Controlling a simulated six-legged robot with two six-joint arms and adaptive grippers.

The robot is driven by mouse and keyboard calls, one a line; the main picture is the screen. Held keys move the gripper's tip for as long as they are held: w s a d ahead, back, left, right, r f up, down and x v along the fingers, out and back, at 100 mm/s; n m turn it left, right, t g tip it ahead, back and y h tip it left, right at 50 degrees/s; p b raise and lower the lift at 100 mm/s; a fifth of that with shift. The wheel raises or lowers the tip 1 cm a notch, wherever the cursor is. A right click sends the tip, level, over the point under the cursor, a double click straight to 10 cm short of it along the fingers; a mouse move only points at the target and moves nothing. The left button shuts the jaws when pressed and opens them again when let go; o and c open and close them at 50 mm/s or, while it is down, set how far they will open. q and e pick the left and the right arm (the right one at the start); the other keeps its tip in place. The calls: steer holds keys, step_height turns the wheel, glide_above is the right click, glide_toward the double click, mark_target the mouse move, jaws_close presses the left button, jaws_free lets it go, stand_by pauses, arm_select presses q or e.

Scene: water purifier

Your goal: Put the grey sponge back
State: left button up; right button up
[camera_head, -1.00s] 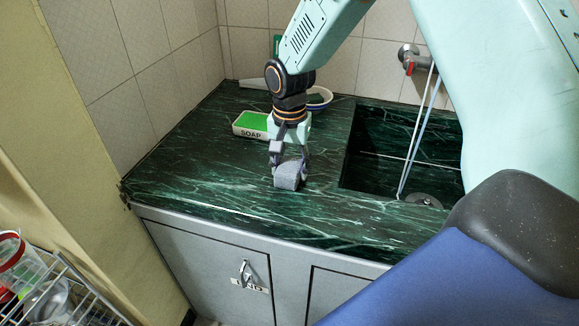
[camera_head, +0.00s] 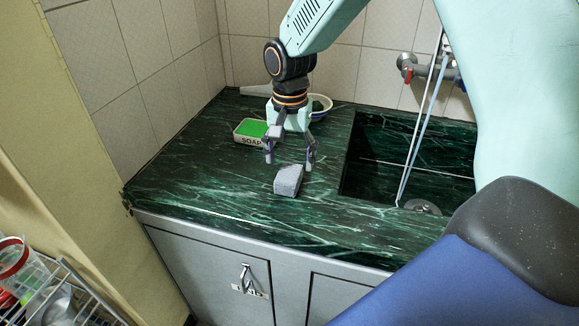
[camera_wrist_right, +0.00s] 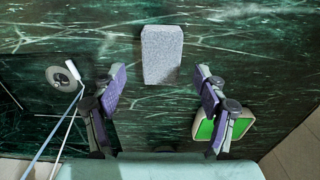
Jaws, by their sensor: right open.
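The grey sponge (camera_head: 289,180) lies on the dark green marble counter, left of the sink and near the front edge. In the right wrist view the sponge (camera_wrist_right: 162,54) lies beyond the fingertips, in line with the gap between them. My right gripper (camera_head: 289,162) is open and empty, just behind and above the sponge. Its two fingers (camera_wrist_right: 160,85) are spread wide in the right wrist view and appear clear of the sponge. My left gripper is not in view.
A soap dish (camera_head: 250,132) with a green top and a bowl (camera_head: 320,106) stand behind the gripper. The sink (camera_head: 405,165) with a tap (camera_head: 408,68) and hanging tubes is to the right. A wire rack (camera_head: 75,290) stands at lower left. The counter's left side is clear.

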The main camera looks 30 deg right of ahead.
mark_target(289, 173)
step_height(289, 173, up, 7)
steer(key=p, duration=0.1)
